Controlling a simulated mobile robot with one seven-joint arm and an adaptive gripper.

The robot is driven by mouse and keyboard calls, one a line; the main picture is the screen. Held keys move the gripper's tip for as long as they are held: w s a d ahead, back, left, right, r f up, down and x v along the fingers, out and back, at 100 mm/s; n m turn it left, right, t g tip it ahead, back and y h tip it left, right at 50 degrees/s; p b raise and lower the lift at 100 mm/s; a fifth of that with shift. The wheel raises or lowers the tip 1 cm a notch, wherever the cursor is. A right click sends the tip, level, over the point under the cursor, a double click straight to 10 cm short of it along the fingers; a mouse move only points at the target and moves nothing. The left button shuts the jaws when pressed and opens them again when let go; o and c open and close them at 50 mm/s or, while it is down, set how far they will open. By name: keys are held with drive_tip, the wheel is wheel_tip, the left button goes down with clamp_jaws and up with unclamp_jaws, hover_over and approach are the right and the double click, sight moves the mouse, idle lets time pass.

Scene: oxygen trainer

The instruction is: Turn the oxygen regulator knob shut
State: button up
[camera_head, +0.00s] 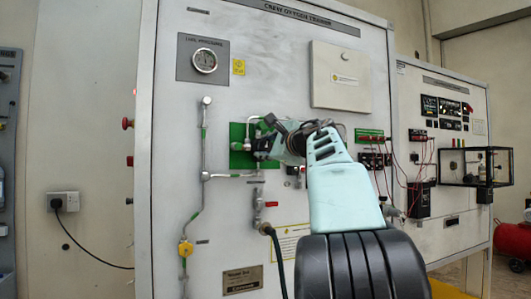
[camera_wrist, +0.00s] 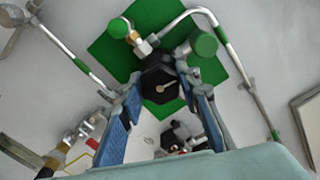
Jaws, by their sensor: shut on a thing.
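The regulator knob (camera_wrist: 160,84) is black and many-sided, with a pale pointer on its face. It sits in front of a green plate (camera_wrist: 110,52) on the panel; the plate also shows in the head view (camera_head: 237,159). My gripper (camera_wrist: 161,90) has one blue-padded finger on each side of the knob and is shut on it. In the head view my gripper (camera_head: 264,146) is at the plate and hides the knob. A green cap (camera_wrist: 203,43) and another green cap (camera_wrist: 118,28) stand on fittings beside the knob.
The grey trainer panel (camera_head: 330,30) carries a line pressure gauge (camera_head: 204,61) at upper left. Metal pipes (camera_head: 205,140) run left of the plate. A yellow valve (camera_head: 186,248) is low on the left. A dark hose (camera_head: 275,255) hangs below my gripper.

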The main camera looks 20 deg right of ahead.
drive_tip(key=shift+f+n+b, duration=0.1)
drive_tip(key=shift+n+b, duration=0.25)
drive_tip(key=shift+n, duration=0.45)
drive_tip(key=o, duration=1.2)
drive_tip(key=shift+s, duration=0.15)
drive_tip(key=s, duration=1.1)
drive_tip(key=shift+s+d, duration=0.2)
drive_tip(key=shift+s, duration=0.2)
